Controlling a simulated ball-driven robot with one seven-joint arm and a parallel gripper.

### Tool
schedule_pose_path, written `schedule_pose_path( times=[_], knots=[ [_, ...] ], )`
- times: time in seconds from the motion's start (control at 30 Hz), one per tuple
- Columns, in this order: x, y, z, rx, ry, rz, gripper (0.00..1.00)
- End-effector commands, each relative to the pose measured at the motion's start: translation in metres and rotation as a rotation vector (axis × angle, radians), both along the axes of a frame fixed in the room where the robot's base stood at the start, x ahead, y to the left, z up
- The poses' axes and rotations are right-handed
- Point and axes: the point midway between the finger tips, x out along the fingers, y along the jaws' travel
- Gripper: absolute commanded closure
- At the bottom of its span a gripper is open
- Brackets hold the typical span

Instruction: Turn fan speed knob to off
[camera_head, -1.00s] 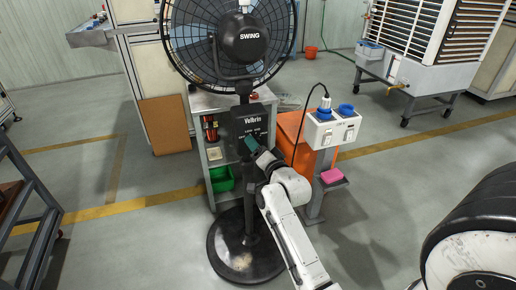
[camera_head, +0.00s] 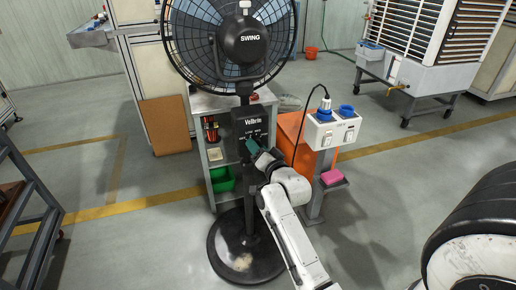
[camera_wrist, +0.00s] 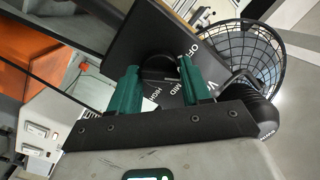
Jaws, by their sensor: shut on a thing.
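The pedestal fan (camera_head: 228,35) stands upright on a round black base (camera_head: 222,252). Its black control box (camera_head: 250,121) sits on the pole below the fan head. In the wrist view the panel shows the labels OFF, MID and HIGH around the dark round speed knob (camera_wrist: 160,71). My gripper (camera_head: 251,146) is at the lower part of the control box. In the wrist view my gripper's green fingers (camera_wrist: 157,85) are on either side of the knob and shut on it. The knob's pointer is hidden, so its setting cannot be told.
A grey shelf cart (camera_head: 205,110) with a green bin (camera_head: 222,179) stands behind the fan. A white socket box (camera_head: 331,130) on a post and an orange bin (camera_head: 294,135) are to the right. A large dark roller (camera_head: 480,215) is at the lower right. Open floor lies at the left.

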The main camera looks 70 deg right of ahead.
Motion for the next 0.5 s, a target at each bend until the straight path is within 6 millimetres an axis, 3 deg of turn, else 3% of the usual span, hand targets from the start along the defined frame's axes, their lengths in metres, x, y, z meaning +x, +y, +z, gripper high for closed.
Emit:
schedule_pose_path(
  times=[0.5],
  knots=[
    [-0.0029,-0.0013,-0.0015,-0.253,0.311,-0.004,0.83]
  ],
)
